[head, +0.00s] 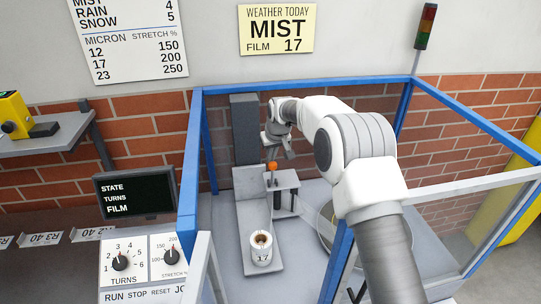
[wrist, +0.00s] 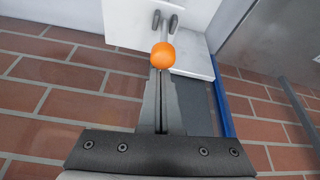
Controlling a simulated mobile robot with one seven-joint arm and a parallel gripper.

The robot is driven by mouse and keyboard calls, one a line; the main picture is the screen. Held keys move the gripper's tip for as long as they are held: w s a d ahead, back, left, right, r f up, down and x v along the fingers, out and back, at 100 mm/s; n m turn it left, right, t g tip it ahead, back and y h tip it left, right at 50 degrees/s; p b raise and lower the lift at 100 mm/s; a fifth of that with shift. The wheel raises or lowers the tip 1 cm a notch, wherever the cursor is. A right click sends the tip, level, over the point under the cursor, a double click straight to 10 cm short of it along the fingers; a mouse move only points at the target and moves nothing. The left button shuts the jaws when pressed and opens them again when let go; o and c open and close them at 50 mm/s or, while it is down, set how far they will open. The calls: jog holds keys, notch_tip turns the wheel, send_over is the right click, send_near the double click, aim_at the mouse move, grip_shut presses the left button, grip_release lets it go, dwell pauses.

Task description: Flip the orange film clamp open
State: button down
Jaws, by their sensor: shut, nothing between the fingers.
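The orange film clamp knob (head: 272,166) is a small round ball above a grey bracket inside the blue-framed enclosure. In the wrist view the orange ball (wrist: 163,55) lies straight beyond my fingertips, close to them. My gripper (head: 276,152) hangs just above the ball in the head view. In the wrist view my gripper (wrist: 160,75) is shut, with its two fingers together and nothing between them. I cannot tell whether the fingertips touch the ball. The clamp's lever below the ball is mostly hidden.
A blue frame (head: 190,170) surrounds the workspace. A white film roll (head: 262,250) marked 17 stands on the grey carriage. A round turntable (head: 325,235) lies partly behind my arm. A control panel (head: 145,262) and dark screen (head: 135,192) are at left.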

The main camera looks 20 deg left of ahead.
jog(key=shift+s+f+b, duration=0.1)
jog(key=shift+f+b, duration=0.05)
jog(key=shift+b, duration=0.6)
jog(key=shift+s+d+t+b, duration=0.15)
jog(key=shift+t+b, duration=0.15)
jog(key=shift+b, duration=0.1)
